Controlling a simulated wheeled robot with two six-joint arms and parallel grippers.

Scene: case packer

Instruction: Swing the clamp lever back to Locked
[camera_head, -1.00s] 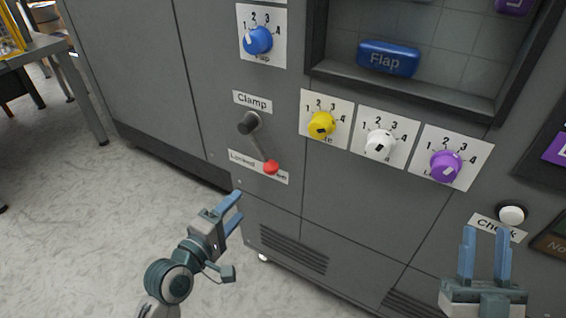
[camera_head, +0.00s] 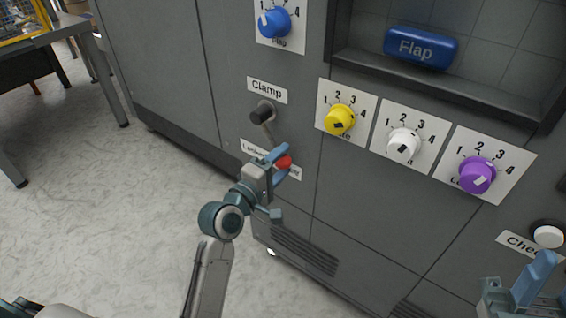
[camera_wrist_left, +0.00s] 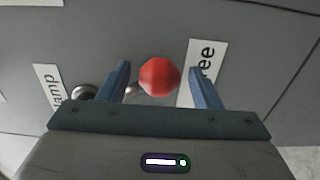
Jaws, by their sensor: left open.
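The clamp lever has a black pivot (camera_head: 262,113) below the "Clamp" label and a thin arm slanting down to the right. Its red knob (camera_head: 283,162) is at the "Free" side of the lower label, away from the "Locked" word on the left. My left gripper (camera_head: 280,164) is open at the knob. In the left wrist view the red knob (camera_wrist_left: 159,76) lies between the tips of my left gripper (camera_wrist_left: 160,80), with gaps on both sides. The gripper partly covers the lower label in the head view. My right gripper (camera_head: 535,280) is at the lower right, partly cut off.
Yellow (camera_head: 340,119), white (camera_head: 403,144) and purple (camera_head: 477,174) dials sit right of the lever, with a blue dial (camera_head: 275,22) above. A blue Flap block (camera_head: 421,48) lies in the recess. A white Check button (camera_head: 547,237) is at the right. Open floor lies left.

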